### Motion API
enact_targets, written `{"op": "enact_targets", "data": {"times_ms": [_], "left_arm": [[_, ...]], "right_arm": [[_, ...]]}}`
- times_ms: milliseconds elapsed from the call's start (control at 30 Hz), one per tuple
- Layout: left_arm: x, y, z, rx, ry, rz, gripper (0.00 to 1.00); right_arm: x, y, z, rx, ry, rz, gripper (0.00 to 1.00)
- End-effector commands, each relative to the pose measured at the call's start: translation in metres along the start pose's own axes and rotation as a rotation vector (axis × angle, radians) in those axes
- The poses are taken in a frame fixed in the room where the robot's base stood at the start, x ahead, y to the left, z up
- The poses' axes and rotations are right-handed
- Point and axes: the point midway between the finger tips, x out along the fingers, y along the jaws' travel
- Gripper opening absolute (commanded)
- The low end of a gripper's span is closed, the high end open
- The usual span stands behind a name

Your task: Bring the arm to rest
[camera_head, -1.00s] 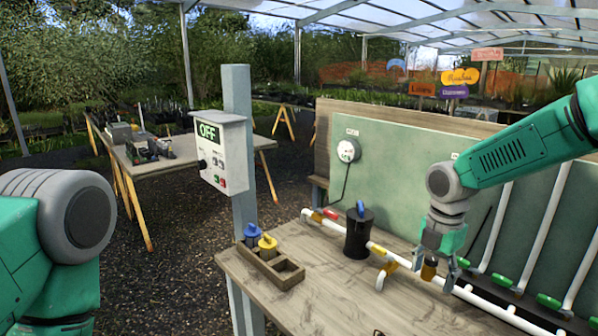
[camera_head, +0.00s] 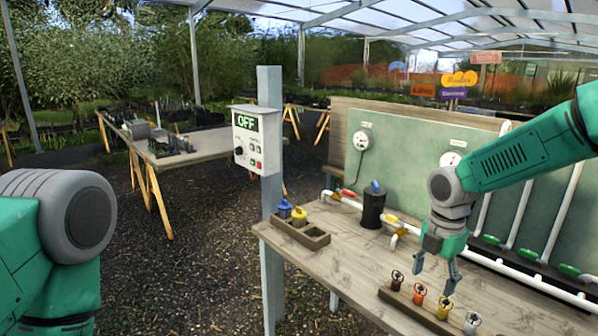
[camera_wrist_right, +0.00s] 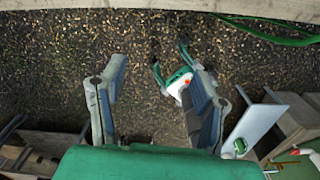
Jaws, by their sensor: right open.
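My right arm comes in from the right in the head view, green with a grey wrist joint. My right gripper (camera_head: 437,275) hangs fingers down, open and apparently empty, in front of the green board and over the bench as seen in the picture. In the right wrist view the two fingers (camera_wrist_right: 155,85) stand apart, with gravel floor beyond them.
The wooden bench (camera_head: 345,262) carries a divided tray (camera_head: 301,234), a black canister (camera_head: 373,210), a white pipe and a rack of several knobs (camera_head: 445,304) below my gripper. A grey control box (camera_head: 257,140) reading OFF stands on a post. Gravel floor lies left.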

Motion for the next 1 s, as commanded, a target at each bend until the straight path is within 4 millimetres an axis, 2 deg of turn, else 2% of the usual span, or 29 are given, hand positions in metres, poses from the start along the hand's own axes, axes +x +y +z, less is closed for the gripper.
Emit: {"op": "enact_targets", "data": {"times_ms": [33, 267, 467, 633, 767, 800, 867, 900, 1000], "left_arm": [[0.004, 0.000, 0.000, 0.000, 0.001, 0.000, 0.36], [0.016, 0.001, 0.000, 0.001, 0.002, 0.001, 0.36], [0.030, 0.001, 0.001, 0.002, 0.002, 0.001, 0.36], [0.050, 0.001, 0.002, 0.001, 0.001, 0.001, 0.36], [0.076, 0.001, 0.004, 0.000, 0.001, 0.000, 0.36], [0.085, 0.001, 0.004, 0.000, 0.001, 0.000, 0.36], [0.098, 0.001, 0.005, 0.000, 0.001, 0.000, 0.36], [0.107, 0.001, 0.005, 0.000, 0.001, 0.000, 0.36], [0.127, 0.001, 0.006, 0.000, 0.001, 0.000, 0.36]], "right_arm": [[0.013, -0.004, -0.004, 0.019, 0.009, -0.004, 0.56], [0.061, -0.016, -0.019, 0.137, 0.046, 0.007, 0.56], [0.115, -0.030, -0.054, 0.302, 0.078, 0.009, 0.56], [0.182, -0.056, -0.093, 0.532, 0.113, 0.000, 0.56], [0.257, -0.104, -0.132, 0.836, 0.144, -0.023, 0.56], [0.280, -0.123, -0.143, 0.950, 0.148, -0.031, 0.56], [0.311, -0.156, -0.157, 1.133, 0.149, -0.040, 0.56], [0.330, -0.178, -0.166, 1.257, 0.144, -0.043, 0.56], [0.365, -0.235, -0.182, 1.560, 0.112, -0.040, 0.56]]}}
